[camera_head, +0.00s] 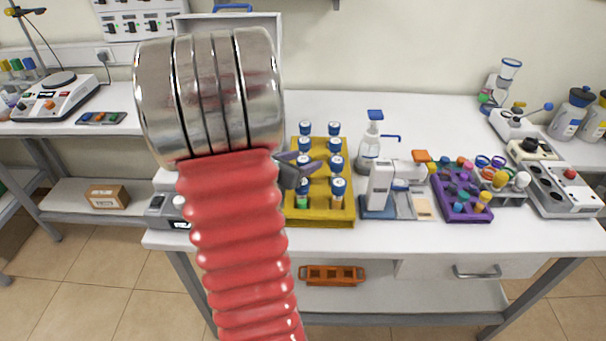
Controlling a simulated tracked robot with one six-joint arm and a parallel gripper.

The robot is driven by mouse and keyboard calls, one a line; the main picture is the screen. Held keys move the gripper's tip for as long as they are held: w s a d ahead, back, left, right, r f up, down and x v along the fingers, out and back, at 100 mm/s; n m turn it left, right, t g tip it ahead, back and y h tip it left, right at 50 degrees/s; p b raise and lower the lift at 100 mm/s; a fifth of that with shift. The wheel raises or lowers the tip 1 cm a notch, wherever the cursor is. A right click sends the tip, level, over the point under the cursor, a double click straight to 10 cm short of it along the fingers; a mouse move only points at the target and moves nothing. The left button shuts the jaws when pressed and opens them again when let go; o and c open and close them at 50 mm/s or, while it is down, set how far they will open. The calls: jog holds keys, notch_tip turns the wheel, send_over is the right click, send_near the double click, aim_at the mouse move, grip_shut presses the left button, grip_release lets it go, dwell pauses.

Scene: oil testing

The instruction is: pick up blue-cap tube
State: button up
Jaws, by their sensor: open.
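Several blue-cap tubes stand upright in a yellow rack (348,214) on the white bench. Two show at the back, one at the left (305,129) and one at the right (334,129). At the front, one (338,187) is at the right and one with green contents (302,198) is at the left. My gripper (308,162) is open, with its dark fingers over the rack's left column at about mid-length. A tube there is partly hidden by the fingers. I cannot tell whether the fingers are around it or touching it.
Right of the rack are a white pump bottle (370,150), a white-and-blue device (380,188) and a purple rack (463,210) with coloured caps. My red arm hides much of the bench at left. An orange rack (332,274) sits on the lower shelf.

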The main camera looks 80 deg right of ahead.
jog(key=shift+c, duration=0.4)
jog(key=c, duration=1.1)
jog(key=shift+r, duration=0.15)
notch_tip(320, 180, up, 10)
jog(key=shift+f, duration=0.1)
